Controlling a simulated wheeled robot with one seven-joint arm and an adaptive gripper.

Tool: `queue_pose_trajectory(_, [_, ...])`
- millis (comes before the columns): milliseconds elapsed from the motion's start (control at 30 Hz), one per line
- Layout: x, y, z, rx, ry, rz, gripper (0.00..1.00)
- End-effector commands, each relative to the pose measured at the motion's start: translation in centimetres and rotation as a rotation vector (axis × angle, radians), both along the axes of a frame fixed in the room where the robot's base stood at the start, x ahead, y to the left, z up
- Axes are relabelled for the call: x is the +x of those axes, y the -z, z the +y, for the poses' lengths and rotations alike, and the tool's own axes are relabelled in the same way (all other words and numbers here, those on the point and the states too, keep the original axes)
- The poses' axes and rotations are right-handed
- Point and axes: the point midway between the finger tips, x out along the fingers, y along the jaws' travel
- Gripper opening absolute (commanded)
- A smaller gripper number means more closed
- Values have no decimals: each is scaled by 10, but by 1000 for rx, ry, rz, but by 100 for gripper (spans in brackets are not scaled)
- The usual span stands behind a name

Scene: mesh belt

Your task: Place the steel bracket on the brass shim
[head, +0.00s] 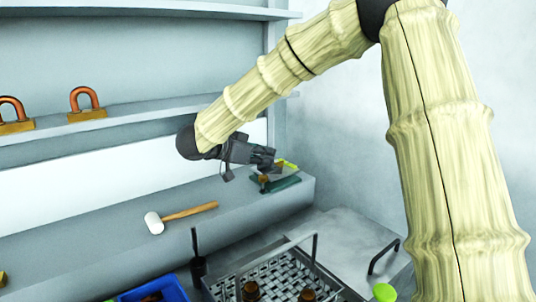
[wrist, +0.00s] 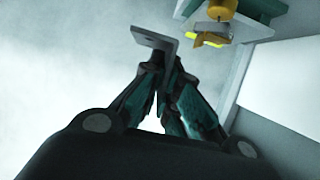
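My gripper (wrist: 163,62) is shut on the steel bracket (wrist: 152,38), a small grey L-shaped piece that sticks out beyond the fingertips in the wrist view. In the head view my gripper (head: 270,160) is over the right end of the grey bench, by a dark green tray (head: 284,185); the bracket cannot be made out there. The tray also shows at the upper right of the wrist view (wrist: 251,22). A brass-coloured piece (head: 264,179) and a yellow-green piece (head: 288,163) are at the tray. I cannot tell for certain which piece is the brass shim.
A white-headed mallet (head: 154,222) lies on the bench, left of the tray. Brass padlocks (head: 87,114) stand on the shelf above. A mesh basket (head: 226,286) with brown pieces and a blue bin (head: 172,287) are in front. The bench between mallet and tray is clear.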

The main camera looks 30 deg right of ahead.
Motion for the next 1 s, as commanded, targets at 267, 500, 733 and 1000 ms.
queue_pose_trajectory(267, [44, 4, -33, 1, -1, 1, 0])
queue_pose_trajectory(500, [81, 9, -64, 0, -1, 1, 0])
queue_pose_trajectory(733, [104, 12, -84, 0, -3, 0, 0])
queue_pose_trajectory(1000, [115, 14, -94, -1, -1, 0, 0])
